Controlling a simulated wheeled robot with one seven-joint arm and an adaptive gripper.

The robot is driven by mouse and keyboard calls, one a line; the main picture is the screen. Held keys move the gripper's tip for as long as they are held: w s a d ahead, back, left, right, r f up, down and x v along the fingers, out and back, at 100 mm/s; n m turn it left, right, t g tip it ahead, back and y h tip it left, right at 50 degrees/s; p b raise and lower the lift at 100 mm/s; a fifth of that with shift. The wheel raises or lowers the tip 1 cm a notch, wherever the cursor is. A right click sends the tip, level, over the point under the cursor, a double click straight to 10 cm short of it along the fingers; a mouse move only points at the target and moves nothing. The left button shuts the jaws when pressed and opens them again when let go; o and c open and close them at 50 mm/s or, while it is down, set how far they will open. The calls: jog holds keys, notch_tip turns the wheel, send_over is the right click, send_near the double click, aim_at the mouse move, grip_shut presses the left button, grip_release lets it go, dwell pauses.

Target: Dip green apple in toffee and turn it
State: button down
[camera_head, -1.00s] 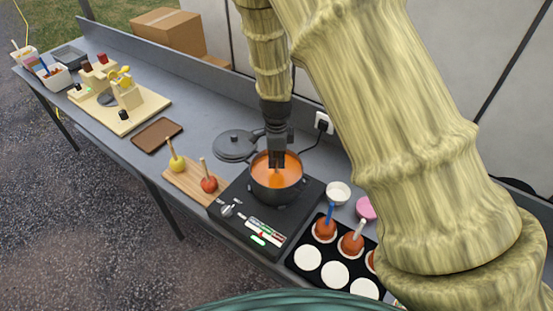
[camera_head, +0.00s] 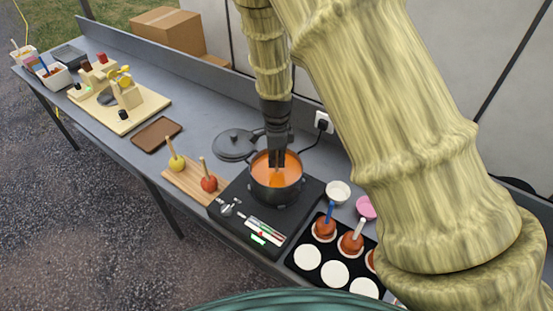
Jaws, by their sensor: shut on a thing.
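My gripper (camera_head: 276,160) points straight down over the dark pot (camera_head: 277,195) of orange toffee (camera_head: 290,172). Its fingers are shut on a stick that is mostly hidden between them. Below the fingertips, an orange-coated shape in the toffee looks like the dipped apple; its green skin does not show. A yellow-green apple (camera_head: 177,164) and a red apple (camera_head: 209,184), both on sticks, stand on a wooden board (camera_head: 188,182) to the left of the pot.
The pot stands on a black hob (camera_head: 238,212) with lit indicators. A pot lid (camera_head: 233,144) lies behind it. At right, a black tray (camera_head: 322,240) holds coated apples and white rounds, beside a white bowl (camera_head: 338,192) and a pink one (camera_head: 366,207). A brown tray (camera_head: 157,134) lies left.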

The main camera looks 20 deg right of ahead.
jog(key=n, duration=0.5)
jog(key=shift+n, duration=0.4)
jog(key=shift+r, duration=0.15)
jog(key=shift+r, duration=4.25)
jog(key=shift+r, duration=2.9)
